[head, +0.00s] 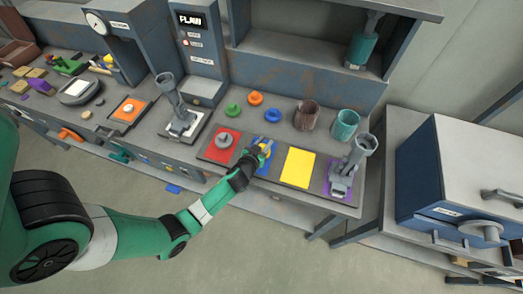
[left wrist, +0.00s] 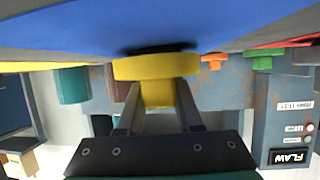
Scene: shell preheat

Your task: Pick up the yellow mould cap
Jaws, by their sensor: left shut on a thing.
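The yellow mould cap (head: 267,146) is at the blue pad (head: 257,142) on the bench in the head view. My left gripper (head: 262,153) reaches it from the front left. In the left wrist view, which looks upside down, my left gripper (left wrist: 157,98) is shut on the stem of the yellow mould cap (left wrist: 157,67), one finger on each side. The cap's wide disc faces the blue pad (left wrist: 160,25), with a dark shadow between them; I cannot tell whether they touch. My right gripper is not in view.
A red pad (head: 212,153) with a grey cap (head: 224,141) lies left, a yellow pad (head: 298,168) right. Green (head: 232,110) and orange (head: 255,98) caps and brown (head: 307,115) and teal (head: 345,124) cups stand behind. A grey tool (head: 352,165) stands at the right.

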